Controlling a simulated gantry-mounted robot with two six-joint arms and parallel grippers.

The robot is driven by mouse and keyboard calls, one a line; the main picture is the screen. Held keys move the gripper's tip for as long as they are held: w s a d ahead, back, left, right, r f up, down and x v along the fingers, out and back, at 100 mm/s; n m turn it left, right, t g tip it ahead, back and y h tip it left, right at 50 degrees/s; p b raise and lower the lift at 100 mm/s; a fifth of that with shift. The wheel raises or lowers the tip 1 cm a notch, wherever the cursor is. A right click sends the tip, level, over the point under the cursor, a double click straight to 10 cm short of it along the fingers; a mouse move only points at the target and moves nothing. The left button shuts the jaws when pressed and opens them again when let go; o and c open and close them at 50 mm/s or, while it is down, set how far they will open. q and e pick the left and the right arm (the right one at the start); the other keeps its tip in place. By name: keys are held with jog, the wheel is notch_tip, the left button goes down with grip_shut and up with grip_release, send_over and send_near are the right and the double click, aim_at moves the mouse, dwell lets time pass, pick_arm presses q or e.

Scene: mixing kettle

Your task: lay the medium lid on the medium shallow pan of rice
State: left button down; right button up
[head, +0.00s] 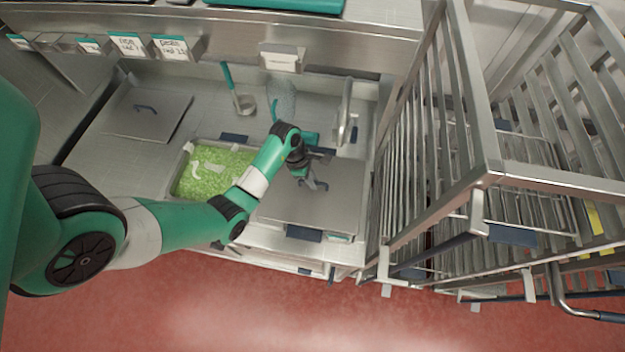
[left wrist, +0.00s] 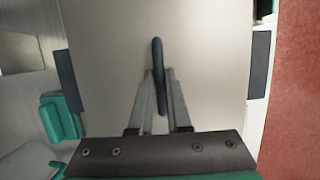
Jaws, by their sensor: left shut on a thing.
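My left gripper (head: 306,180) is shut on the dark handle (left wrist: 158,75) of a flat steel lid (head: 325,212), with a finger on each side of the handle. The lid looks level in the head view and fills most of the left wrist view (left wrist: 110,45). Dark blue grips (left wrist: 260,65) of a pan stick out beyond two opposite edges of the lid. The pan's contents are hidden, and I cannot tell whether the lid touches its rim. No rice shows. My right gripper is not in view.
An open pan of green peas (head: 215,170) sits left of the lid. Another flat lid (head: 148,112) lies at the far left of the counter. A ladle (head: 242,100) and an upright steel piece (head: 346,110) stand behind. A wire rack (head: 490,150) stands close on the right.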

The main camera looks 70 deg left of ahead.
pick_arm(q)
jog(key=shift+f, duration=0.15)
jog(key=shift+c, duration=1.5)
grip_release()
jog(key=p+v, duration=0.7)
jog(key=p, duration=0.1)
dwell(0.3)
